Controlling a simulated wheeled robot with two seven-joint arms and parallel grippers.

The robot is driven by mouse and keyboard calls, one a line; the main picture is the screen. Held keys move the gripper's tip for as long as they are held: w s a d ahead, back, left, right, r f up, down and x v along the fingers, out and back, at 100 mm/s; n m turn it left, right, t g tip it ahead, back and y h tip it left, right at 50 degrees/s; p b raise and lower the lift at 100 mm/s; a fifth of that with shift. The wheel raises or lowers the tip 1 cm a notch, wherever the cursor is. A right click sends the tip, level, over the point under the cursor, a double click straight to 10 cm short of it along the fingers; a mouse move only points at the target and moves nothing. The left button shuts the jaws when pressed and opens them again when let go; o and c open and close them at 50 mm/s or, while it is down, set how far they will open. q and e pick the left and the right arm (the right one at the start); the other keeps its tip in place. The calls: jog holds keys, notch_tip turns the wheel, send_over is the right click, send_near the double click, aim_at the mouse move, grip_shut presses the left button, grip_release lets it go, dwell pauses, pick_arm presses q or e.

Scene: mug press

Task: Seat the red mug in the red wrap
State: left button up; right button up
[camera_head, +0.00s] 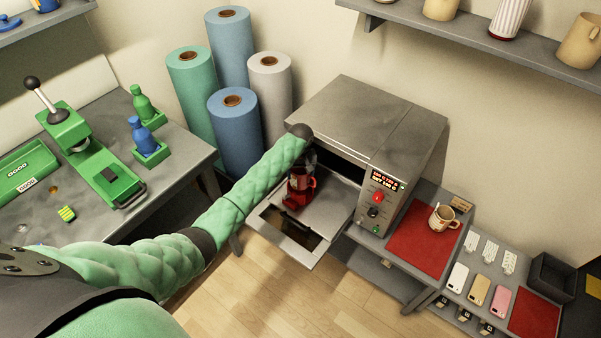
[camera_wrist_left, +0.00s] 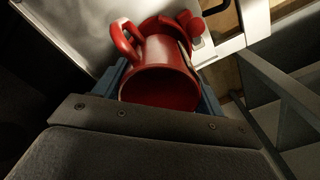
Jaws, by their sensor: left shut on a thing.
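The red mug (camera_head: 303,178) is in my left gripper (camera_head: 309,164), over the lowered door of the grey oven. In the left wrist view the red mug (camera_wrist_left: 158,88) shows its open mouth toward the camera and its handle at the upper left. The blue fingers of the left gripper (camera_wrist_left: 160,85) close on both sides of it. The red wrap (camera_head: 291,204) is by the mug's lower end on the door; part of the red wrap (camera_wrist_left: 188,22) shows behind the mug in the wrist view. I cannot tell whether they touch. My right gripper is not in view.
The grey oven (camera_head: 352,112) stands open, its door (camera_head: 330,203) folded down; its side panel is close right of the mug. A light mug (camera_head: 444,218) stands on a red mat (camera_head: 418,247) at right. A green press (camera_head: 88,150) stands on the left table.

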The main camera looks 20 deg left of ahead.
pick_arm(q)
jog(key=shift+f, duration=0.1)
jog(key=shift+f+b, duration=0.45)
jog(key=shift+f, duration=1.4)
jog(key=shift+p, duration=0.45)
jog(key=o, duration=1.3)
